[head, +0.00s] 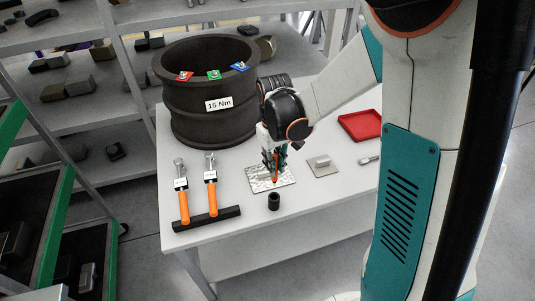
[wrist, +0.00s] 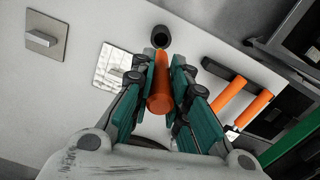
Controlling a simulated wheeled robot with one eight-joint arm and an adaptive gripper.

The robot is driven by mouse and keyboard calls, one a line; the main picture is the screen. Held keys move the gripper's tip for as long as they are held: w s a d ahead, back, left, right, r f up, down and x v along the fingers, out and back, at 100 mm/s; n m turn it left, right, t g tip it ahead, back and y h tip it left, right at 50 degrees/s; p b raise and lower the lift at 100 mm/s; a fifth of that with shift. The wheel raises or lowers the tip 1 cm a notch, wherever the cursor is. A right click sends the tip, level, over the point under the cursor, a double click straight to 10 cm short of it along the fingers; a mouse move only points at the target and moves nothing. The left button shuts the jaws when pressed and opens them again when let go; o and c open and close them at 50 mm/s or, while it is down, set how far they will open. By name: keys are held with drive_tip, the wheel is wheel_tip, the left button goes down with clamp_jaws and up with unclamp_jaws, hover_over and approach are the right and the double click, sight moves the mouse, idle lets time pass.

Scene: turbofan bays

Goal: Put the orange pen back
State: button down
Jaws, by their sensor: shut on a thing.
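My gripper (head: 275,155) is shut on the orange pen (wrist: 159,98), with one finger on each side of it. The pen also shows as a short orange piece below the fingers in the head view (head: 276,172). It points down over the speckled metal plate (head: 262,186). A small black cup (head: 274,202) stands on the table just in front of the plate. In the wrist view the cup (wrist: 162,37) is just beyond the pen's yellowish tip, and the pen looks apart from it. The exact gap is hard to tell.
Two orange-handled torque tools (head: 211,190) lie by a black bar (head: 206,219) at the left. A large dark ring-shaped casing (head: 190,118) stands behind. A grey plate with a block (head: 322,164) and a red tray (head: 361,126) are to the right. The front table edge is clear.

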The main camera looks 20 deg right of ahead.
sight(275, 180)
drive_tip(key=shift+s+r, duration=0.15)
drive_tip(key=shift+s, duration=0.2)
idle(0.3)
drive_tip(key=shift+f+b, duration=2.5)
drive_tip(key=shift+f, duration=0.2)
wheel_tip(275, 180, down, 7)
drive_tip(key=b, duration=0.6)
idle(3.7)
